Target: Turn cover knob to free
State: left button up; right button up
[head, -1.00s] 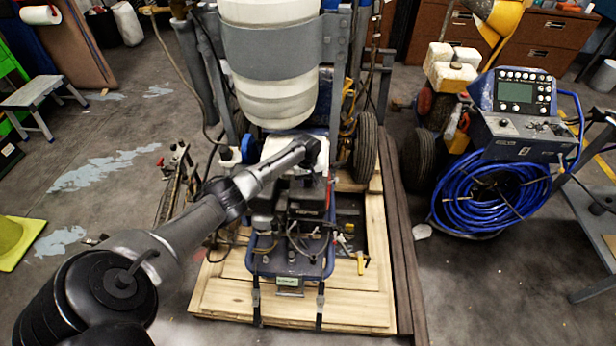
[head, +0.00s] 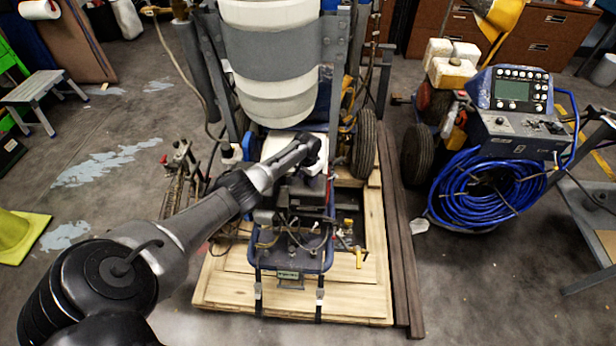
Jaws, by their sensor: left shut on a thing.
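The line striper (head: 276,85), with its large white tank, stands on a wooden pallet. My left arm reaches in from the left, and its left gripper (head: 314,168) points down at the engine part of the striper, just below the tank. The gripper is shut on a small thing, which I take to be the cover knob. The fingertips and the knob are hidden under the wrist, so I cannot see how the knob is turned. The dark engine area (head: 300,205) lies just in front of the gripper. My right gripper is not in view.
The wooden pallet (head: 225,290) surrounds the striper's front. A second machine with a control panel (head: 513,92) and a coiled blue hose (head: 480,185) stands at right. A step stool (head: 35,90) and a yellow cone (head: 18,235) are at left.

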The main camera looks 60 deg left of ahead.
pick_arm(q)
jog(key=m, duration=0.4)
jog(key=shift+m, duration=0.3)
dwell(0.3)
jog(key=o, duration=0.9)
jog(key=shift+r, duration=0.1)
jog(key=shift+a+r+p, duration=0.2)
jog(key=shift+r+p, duration=2.35)
jog(key=shift+r, duration=4.25)
jog(key=shift+w, duration=0.1)
